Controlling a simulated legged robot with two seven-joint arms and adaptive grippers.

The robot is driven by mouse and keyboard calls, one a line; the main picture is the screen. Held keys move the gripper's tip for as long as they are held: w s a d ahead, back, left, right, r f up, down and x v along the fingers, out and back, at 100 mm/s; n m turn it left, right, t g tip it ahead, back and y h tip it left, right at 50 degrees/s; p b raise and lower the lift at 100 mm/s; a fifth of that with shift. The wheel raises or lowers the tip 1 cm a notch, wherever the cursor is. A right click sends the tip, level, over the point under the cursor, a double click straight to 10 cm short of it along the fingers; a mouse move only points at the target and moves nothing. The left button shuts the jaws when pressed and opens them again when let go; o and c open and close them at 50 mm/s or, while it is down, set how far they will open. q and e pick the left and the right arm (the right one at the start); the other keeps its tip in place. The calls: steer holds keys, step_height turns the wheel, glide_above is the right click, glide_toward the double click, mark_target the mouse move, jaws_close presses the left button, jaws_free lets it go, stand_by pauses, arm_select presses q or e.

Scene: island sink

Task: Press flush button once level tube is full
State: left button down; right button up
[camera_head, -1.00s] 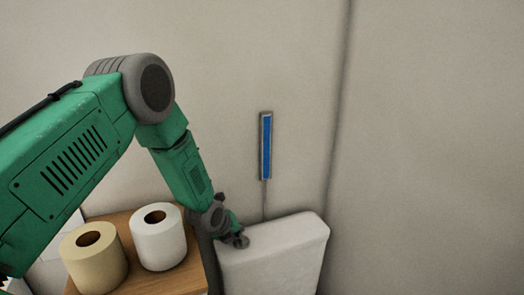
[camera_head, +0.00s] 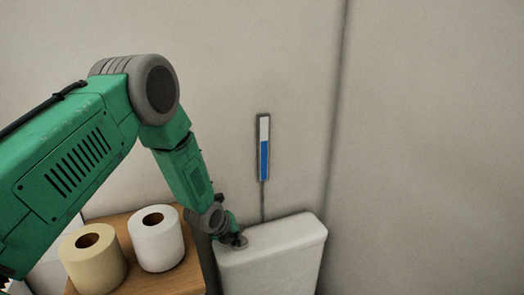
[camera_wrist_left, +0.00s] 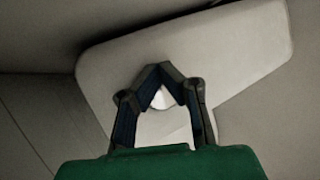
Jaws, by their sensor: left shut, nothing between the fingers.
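The level tube (camera_head: 264,148) is a narrow upright gauge on the wall above the toilet tank. Its lower part is blue, a little over half the height, and its upper part is white. The white tank (camera_head: 285,252) stands below it. My left gripper (camera_head: 238,240) is shut and empty at the left part of the tank lid. In the left wrist view its fingertips (camera_wrist_left: 160,72) meet over a round, shiny flush button (camera_wrist_left: 161,98) on the lid. The fingers partly hide the button. My right gripper is in neither view.
A wooden shelf top (camera_head: 188,283) left of the tank holds a cream paper roll (camera_head: 94,265) and a white paper roll (camera_head: 157,242), close to my left forearm. The wall corner is right of the tank.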

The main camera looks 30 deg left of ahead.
mark_target(237, 240)
arm_select(q)
steer(key=shift+d+r, duration=0.15)
steer(key=shift+d, duration=0.05)
step_height(237, 240, up, 4)
steer(key=p, duration=0.3)
steer(key=shift+r+p, duration=0.2)
steer(key=shift+p, duration=0.15)
steer(key=shift+a+r+p, duration=0.15)
steer(key=shift+r+p, duration=0.45)
steer(key=shift+r, duration=0.1)
steer(key=shift+d, duration=0.25)
steer(key=shift+a, duration=0.15)
steer(key=shift+r, duration=0.1)
